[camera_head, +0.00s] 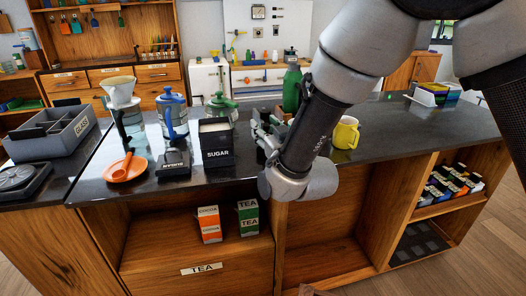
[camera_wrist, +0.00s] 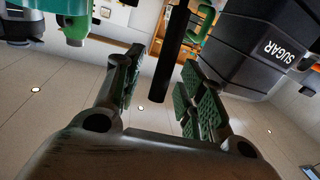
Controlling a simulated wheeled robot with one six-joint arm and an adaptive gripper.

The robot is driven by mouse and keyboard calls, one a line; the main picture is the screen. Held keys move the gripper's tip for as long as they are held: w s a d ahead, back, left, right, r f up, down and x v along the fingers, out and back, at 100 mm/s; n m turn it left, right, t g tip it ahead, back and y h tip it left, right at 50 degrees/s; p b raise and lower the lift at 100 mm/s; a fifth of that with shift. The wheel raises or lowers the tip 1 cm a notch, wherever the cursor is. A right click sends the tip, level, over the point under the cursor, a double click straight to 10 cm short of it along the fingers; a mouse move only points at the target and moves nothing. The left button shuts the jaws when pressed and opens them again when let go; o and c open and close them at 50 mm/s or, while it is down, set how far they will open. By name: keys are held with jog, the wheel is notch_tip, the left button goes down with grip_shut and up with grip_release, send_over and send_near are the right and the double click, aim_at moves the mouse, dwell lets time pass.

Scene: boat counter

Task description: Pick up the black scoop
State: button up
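A long black bar, which looks like the handle of the black scoop (camera_wrist: 170,55), runs between my fingers in the wrist view. Its far end is out of that frame. My gripper (camera_wrist: 163,68) is open, with a green-padded finger on each side of the bar and gaps showing beside it. In the head view my gripper (camera_head: 264,128) is low over the counter, just right of the black sugar canister (camera_head: 217,155). My arm covers much of that spot, and I cannot make out the scoop there.
The sugar canister (camera_wrist: 262,42) is close beside the right finger in the wrist view. A green bottle (camera_head: 292,90) stands behind my gripper, and a yellow mug (camera_head: 345,133) to its right. A green-lidded jar (camera_head: 220,107) and blue-lidded jar (camera_head: 171,112) stand left.

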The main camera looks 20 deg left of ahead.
grip_shut()
jog(key=shift+w, duration=0.1)
notch_tip(320, 180, up, 10)
dwell(0.6)
dwell(0.4)
